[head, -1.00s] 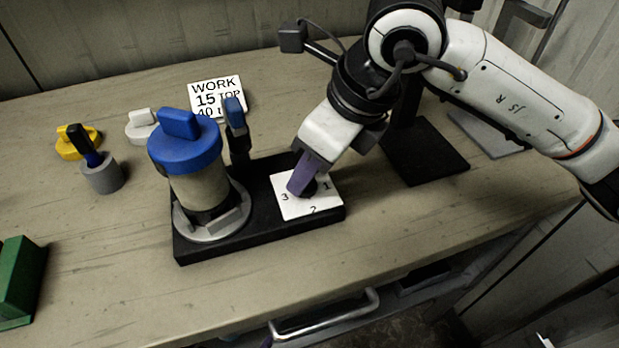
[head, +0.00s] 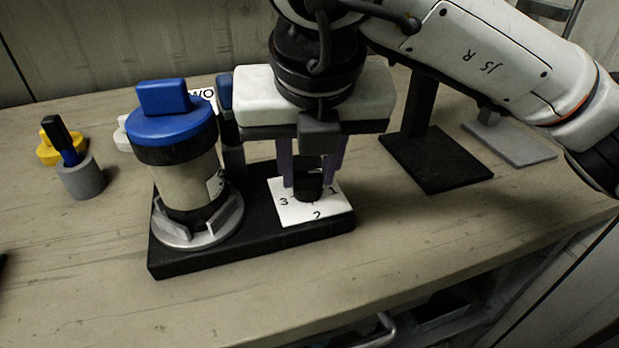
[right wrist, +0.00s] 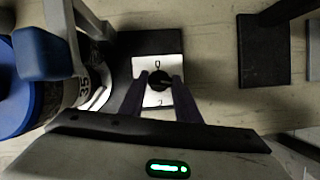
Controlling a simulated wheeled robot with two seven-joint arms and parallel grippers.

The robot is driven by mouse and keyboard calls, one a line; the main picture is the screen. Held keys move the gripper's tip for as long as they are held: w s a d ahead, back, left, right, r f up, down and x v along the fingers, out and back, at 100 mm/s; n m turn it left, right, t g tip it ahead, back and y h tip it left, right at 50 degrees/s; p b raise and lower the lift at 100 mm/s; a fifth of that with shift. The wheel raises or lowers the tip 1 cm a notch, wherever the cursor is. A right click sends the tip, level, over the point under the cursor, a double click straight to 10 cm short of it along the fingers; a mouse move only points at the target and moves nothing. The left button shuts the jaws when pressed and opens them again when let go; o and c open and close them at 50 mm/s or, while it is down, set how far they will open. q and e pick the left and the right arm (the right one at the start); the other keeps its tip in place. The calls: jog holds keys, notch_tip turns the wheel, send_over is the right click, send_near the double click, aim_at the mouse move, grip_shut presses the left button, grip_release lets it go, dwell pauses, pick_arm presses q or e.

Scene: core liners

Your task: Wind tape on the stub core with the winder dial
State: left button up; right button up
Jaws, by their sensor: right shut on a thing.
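The winder dial is a black knob (head: 308,188) on a white plate (head: 290,211) marked 3, 2 and 1, at the right end of a black base (head: 245,245). My right gripper (head: 309,182) points down with its purple fingers shut on the knob; the knob also shows between the fingers in the right wrist view (right wrist: 158,84). A beige core (head: 185,186) stands upright in a grey ring holder (head: 195,235) at the base's left end, with a blue cap (head: 172,125) on top. A small pale label (head: 215,184) shows on its side. My left gripper is not in view.
A blue-topped post (head: 225,92) stands behind the core, near a mostly hidden sign. A grey cylinder (head: 82,182) with a blue-and-black piece and a yellow piece (head: 48,152) lie left. A black stand (head: 440,165) is at right. The front table strip is clear.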

jog(key=shift+m+h+b, duration=0.3)
jog(key=shift+m+b, duration=0.2)
jog(key=shift+m, duration=0.4)
jog(key=o, duration=1)
jog(key=shift+o, duration=0.2)
jog(key=p+v, duration=0.1)
jog(key=v, duration=0.9)
jog(key=shift+r+p, duration=0.15)
jog(key=shift+p, duration=0.15)
jog(key=shift+s+a, duration=0.1)
